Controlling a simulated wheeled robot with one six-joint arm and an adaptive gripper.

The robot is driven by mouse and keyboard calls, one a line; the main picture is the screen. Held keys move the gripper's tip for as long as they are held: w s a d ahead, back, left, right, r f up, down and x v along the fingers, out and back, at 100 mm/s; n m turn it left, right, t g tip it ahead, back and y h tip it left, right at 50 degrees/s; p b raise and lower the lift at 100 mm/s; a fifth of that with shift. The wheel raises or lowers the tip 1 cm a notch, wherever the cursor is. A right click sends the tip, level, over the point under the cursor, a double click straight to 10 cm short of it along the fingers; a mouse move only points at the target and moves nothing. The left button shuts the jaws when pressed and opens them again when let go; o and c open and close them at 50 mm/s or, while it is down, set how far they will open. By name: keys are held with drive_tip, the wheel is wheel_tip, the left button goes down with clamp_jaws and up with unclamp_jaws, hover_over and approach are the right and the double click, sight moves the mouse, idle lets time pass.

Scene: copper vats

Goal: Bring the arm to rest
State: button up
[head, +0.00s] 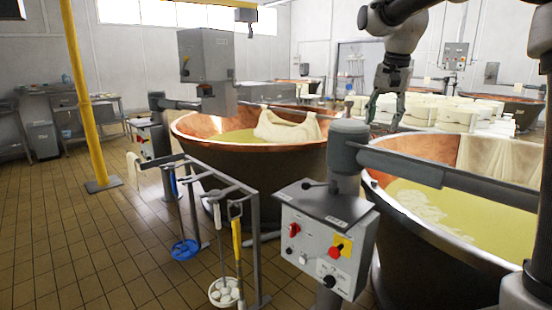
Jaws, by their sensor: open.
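My arm reaches in from the top right of the head view. My gripper (384,110) hangs from it, fingers pointing down, open, with nothing seen between the fingers. In the picture it lies above the gap between the two copper vats, in front of the white moulds at the back. The left copper vat (215,124) holds yellowish liquid and a pale cloth. The right copper vat (420,240) holds yellowish liquid with pale patches and a cloth at its far side.
A grey control box (325,238) with buttons stands between the vats, front middle. A metal rack (230,182) with hanging tools is left of it. A yellow post (85,95) rises at the left. Several white moulds (470,115) stand behind. Tiled floor (70,235) is clear at left.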

drive_tip(key=s+d+f+n+t, duration=0.1)
drive_tip(key=s+d+n, duration=0.15)
drive_tip(key=s, duration=0.55)
drive_tip(key=s+d+n, duration=0.1)
drive_tip(key=s+d, duration=0.2)
drive_tip(key=s, duration=0.6)
drive_tip(key=s+d+f+n, duration=0.1)
drive_tip(key=s+f+n, duration=0.1)
drive_tip(key=s+f, duration=0.2)
drive_tip(key=s+d+f+n+t, duration=0.1)
drive_tip(key=s+f, duration=0.4)
drive_tip(key=s, duration=0.5)
drive_tip(key=shift+s+n, duration=0.2)
drive_tip(key=shift+n, duration=0.35)
